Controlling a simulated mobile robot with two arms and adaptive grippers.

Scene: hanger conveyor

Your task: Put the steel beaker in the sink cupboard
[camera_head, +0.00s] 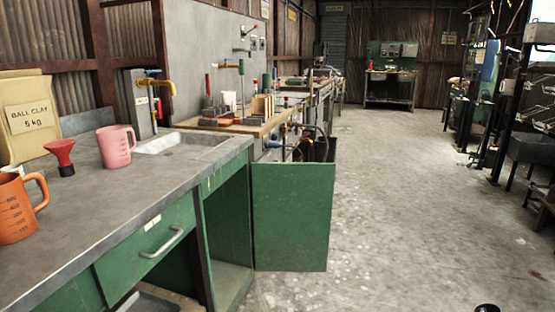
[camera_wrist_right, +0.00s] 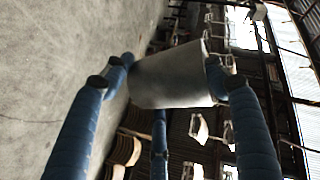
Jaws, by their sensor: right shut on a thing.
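In the right wrist view, my right gripper (camera_wrist_right: 167,82) is shut on the steel beaker (camera_wrist_right: 172,77), a plain grey metal cylinder. In the head view, the beaker does not show. The sink cupboard (camera_head: 234,282) is under the grey sink (camera_head: 180,143). Its green door (camera_head: 292,217) stands swung open to the right, and part of its inside shows. The left gripper is in neither view.
On the grey worktop (camera_head: 110,205) stand an orange jug (camera_head: 14,210), a pink jug (camera_head: 115,147), a red funnel (camera_head: 61,156) and a ball clay bag (camera_head: 28,118). A closed drawer (camera_head: 150,250) is left of the cupboard. The concrete floor (camera_head: 400,200) to the right is clear.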

